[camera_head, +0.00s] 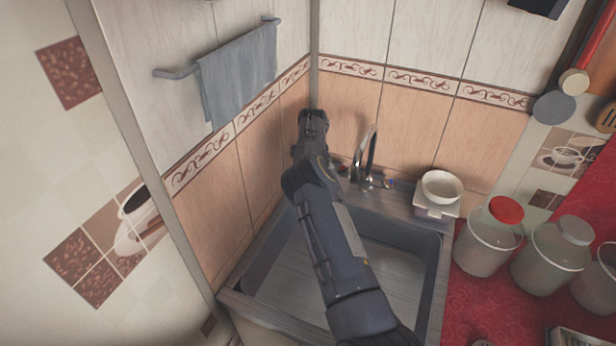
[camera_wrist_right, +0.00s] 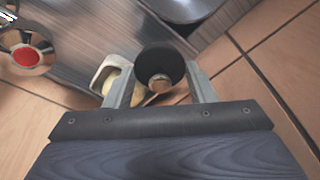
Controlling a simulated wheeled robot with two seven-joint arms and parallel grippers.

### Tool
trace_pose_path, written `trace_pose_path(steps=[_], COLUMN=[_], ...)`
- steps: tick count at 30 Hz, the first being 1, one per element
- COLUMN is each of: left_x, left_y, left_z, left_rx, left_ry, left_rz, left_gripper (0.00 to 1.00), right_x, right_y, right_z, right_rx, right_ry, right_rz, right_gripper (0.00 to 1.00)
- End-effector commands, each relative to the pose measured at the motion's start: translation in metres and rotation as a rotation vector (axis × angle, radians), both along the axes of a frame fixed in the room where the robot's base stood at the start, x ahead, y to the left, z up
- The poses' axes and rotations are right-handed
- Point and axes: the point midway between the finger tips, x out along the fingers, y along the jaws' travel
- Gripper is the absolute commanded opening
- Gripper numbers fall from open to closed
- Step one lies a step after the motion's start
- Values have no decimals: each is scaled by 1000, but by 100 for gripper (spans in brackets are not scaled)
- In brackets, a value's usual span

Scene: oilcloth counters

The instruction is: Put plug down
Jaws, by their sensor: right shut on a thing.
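My right arm crosses the grey sink (camera_head: 275,265) in the head view. Its gripper (camera_head: 313,122) is at the back left corner, beside the tap and close to the tiled wall. In the right wrist view my right gripper (camera_wrist_right: 155,92) is shut on the plug (camera_wrist_right: 174,59), a dark round piece with a light brown middle, held between the two fingers. In the head view I cannot make out the plug. My left gripper is not in view.
The tap (camera_head: 370,160) stands right of the gripper. A white bowl (camera_head: 442,186) sits on the sink's back right ledge, with lidded jars (camera_head: 487,250) on the red counter (camera_head: 460,315). A pale dish (camera_wrist_right: 102,76) lies just beyond the plug. A towel (camera_head: 240,78) hangs on the left wall.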

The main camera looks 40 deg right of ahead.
Motion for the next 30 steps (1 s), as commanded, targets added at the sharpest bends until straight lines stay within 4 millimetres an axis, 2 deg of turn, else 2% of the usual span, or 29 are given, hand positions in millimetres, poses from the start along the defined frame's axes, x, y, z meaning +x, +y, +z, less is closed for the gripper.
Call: trace_pose_path(steps=[6, 19, 20, 24, 30], left_x=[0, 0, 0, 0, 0], left_y=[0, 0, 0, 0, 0], left_z=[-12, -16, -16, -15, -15], left_rx=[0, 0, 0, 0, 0], left_ry=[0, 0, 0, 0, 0], left_rz=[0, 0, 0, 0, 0], left_gripper=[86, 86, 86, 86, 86], right_x=[2, 2, 2, 2, 2], right_y=[-1, -1, -1, -1, -1], right_z=[-34, -40, -39, -38, -38], right_rx=[0, 1, 0, 0, 0], right_ry=[4, 0, 1, 1, 1], right_rz=[0, 0, 0, 0, 0], right_gripper=[25, 25, 51, 70, 72])
